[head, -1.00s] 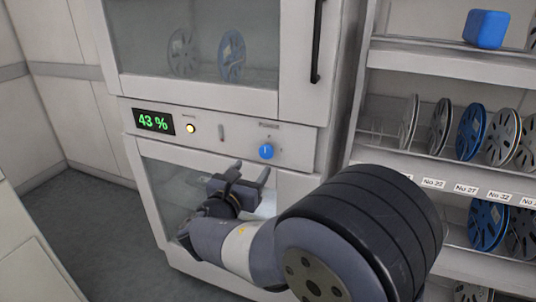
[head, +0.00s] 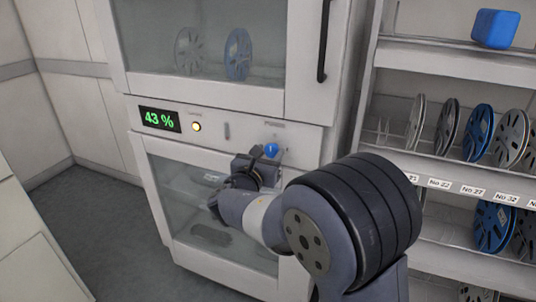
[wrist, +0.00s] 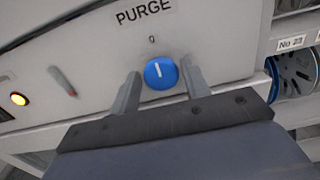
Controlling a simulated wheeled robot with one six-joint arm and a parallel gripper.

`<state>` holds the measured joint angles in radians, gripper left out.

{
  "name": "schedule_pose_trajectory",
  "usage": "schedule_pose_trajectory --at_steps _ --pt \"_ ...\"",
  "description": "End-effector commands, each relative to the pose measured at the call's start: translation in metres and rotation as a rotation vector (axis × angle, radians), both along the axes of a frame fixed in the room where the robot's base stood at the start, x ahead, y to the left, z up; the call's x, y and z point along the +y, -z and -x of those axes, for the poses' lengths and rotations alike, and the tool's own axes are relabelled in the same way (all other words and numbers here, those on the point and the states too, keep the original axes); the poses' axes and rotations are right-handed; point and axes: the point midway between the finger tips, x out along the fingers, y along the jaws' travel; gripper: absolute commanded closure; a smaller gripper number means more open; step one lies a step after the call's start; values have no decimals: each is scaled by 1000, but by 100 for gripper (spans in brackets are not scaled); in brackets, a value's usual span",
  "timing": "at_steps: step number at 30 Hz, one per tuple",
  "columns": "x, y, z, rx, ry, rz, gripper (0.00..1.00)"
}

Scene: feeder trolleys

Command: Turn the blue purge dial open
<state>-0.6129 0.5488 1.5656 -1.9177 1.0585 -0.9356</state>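The blue purge dial (head: 271,150) is on the cabinet's front panel, under the word PURGE. It also shows in the wrist view (wrist: 160,72), where its white mark points nearly straight up toward a small mark on the panel. My gripper (wrist: 160,68) is open, with one finger on each side of the dial and a visible gap on both sides. I cannot tell how far the fingertips reach along the dial's depth. In the head view my gripper (head: 264,154) partly hides the dial's lower side.
The panel carries a display (head: 160,120) reading 43 %, a lit yellow lamp (head: 196,127) and a small lever (wrist: 62,82). Glass doors lie above and below; the upper has a black handle (head: 324,40). A rack of reels (head: 478,132) stands to the right.

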Motion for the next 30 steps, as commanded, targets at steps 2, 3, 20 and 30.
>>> schedule_pose_trajectory --at_steps 2,3,20,30 --pt "0 0 0 0 0 0 62" --pt "0 0 0 0 0 0 66" --pt "0 3 0 -16 1 -44 85" --pt "-1 6 1 -99 0 -266 85"
